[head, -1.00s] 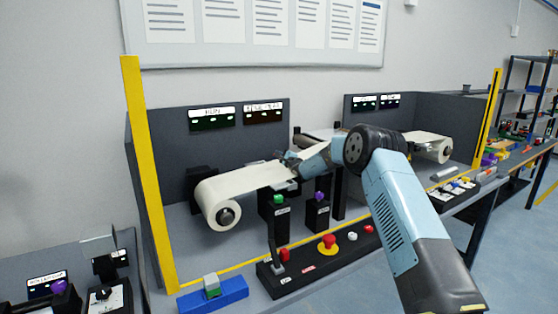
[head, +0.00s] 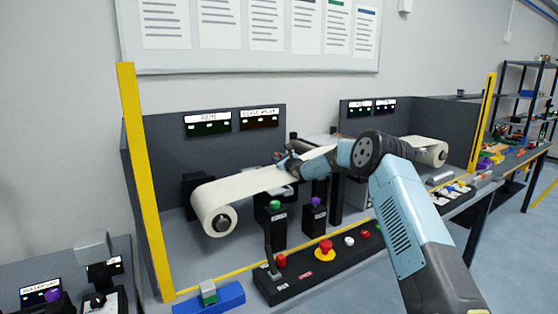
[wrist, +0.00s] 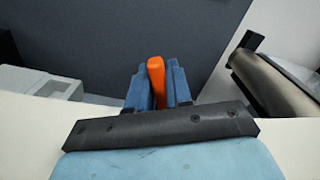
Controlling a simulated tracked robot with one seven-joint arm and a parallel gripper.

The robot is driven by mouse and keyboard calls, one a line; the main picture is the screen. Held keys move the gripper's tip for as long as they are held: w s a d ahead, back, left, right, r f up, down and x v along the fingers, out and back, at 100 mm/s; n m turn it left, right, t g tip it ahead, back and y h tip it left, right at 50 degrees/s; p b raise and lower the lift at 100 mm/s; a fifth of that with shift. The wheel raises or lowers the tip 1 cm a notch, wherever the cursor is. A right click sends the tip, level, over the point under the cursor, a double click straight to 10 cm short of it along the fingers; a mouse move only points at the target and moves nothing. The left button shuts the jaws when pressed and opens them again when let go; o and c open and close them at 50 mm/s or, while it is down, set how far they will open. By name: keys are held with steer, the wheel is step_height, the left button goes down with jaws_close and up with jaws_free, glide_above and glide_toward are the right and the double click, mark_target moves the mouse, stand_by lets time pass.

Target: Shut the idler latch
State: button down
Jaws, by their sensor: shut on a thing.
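In the wrist view my gripper (wrist: 158,92) is shut on an orange handle (wrist: 156,75), which stands upright between the blue fingers. I take this handle to be the idler latch; its base is hidden by the fingers and the wrist. In the head view my gripper (head: 287,162) is at the back of the left conveyor, by the far end of its cream belt (head: 243,186). The handle is too small there to make out clearly.
A dark roller (wrist: 272,84) is right of the fingers, and a pale grey block (wrist: 40,84) is left. A dark back panel (head: 165,145) stands behind. In front are a green-button post (head: 273,226), a purple-button post (head: 315,216) and a control box (head: 310,270).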

steer(key=shift+d, duration=0.15)
steer(key=c, duration=1.3)
jaws_free()
steer(key=shift+w+f, duration=0.1)
steer(key=shift+c, duration=0.2)
steer(key=shift+o, duration=1.1)
steer(key=v, duration=0.7)
steer(key=shift+d, duration=0.1)
steer(key=shift+s, duration=0.25)
